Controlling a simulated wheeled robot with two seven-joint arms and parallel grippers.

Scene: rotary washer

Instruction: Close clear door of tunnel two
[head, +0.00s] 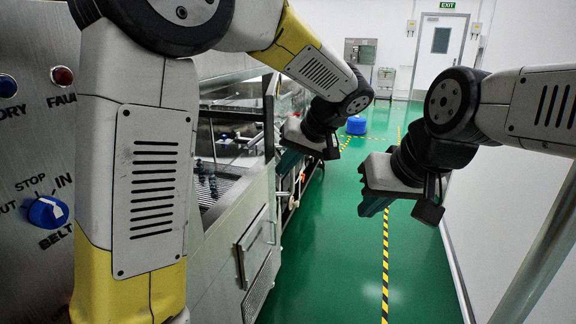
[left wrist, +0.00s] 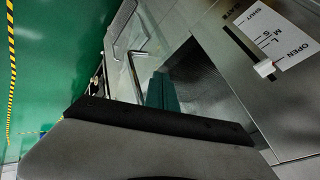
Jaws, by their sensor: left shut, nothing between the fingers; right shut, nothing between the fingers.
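The metal washer (head: 225,215) runs along the left of the head view. Its upper side has an opening with a conveyor inside, and a clear panel (head: 288,98) stands at its far end. I cannot tell which panel is the clear door of tunnel two. My left gripper (head: 289,160) is shut and empty, near the washer's aisle side. In the left wrist view its teal fingers (left wrist: 160,91) are in front of the washer, close to a clear panel (left wrist: 128,38) and a bent metal handle (left wrist: 135,62). My right gripper (head: 374,204) is shut and empty over the aisle.
A control panel (head: 30,130) with a blue knob (head: 47,212) is at the left. A lower metal hatch (head: 257,243) has a handle. A blue drum (head: 356,125) stands on the green floor. A SHUT/OPEN label (left wrist: 280,38) shows in the left wrist view. A white wall bounds the right.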

